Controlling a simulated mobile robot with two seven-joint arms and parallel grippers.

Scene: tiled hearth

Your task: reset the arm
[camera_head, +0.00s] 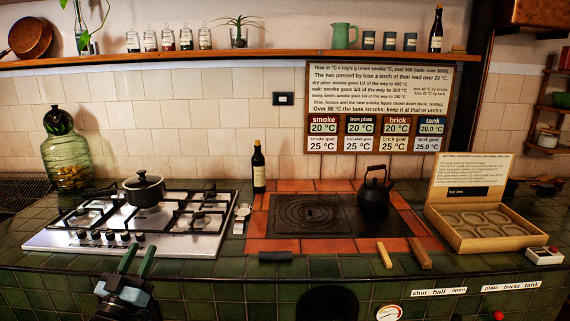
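My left gripper (139,256) is at the lower left, in front of the gas hob's front edge. Its two green-grey fingers point up and away from me with a gap between them, and nothing shows in the gap. Part of my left arm's dark wrist shows below it. My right gripper and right arm do not show.
The gas hob (95,240) bears a dark lidded pot (144,188). A dark bottle (258,168) stands beside the iron plate (308,213), which bears a black kettle (374,190). Wooden blocks (384,255) lie at the front; an open box (462,241) stands right.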

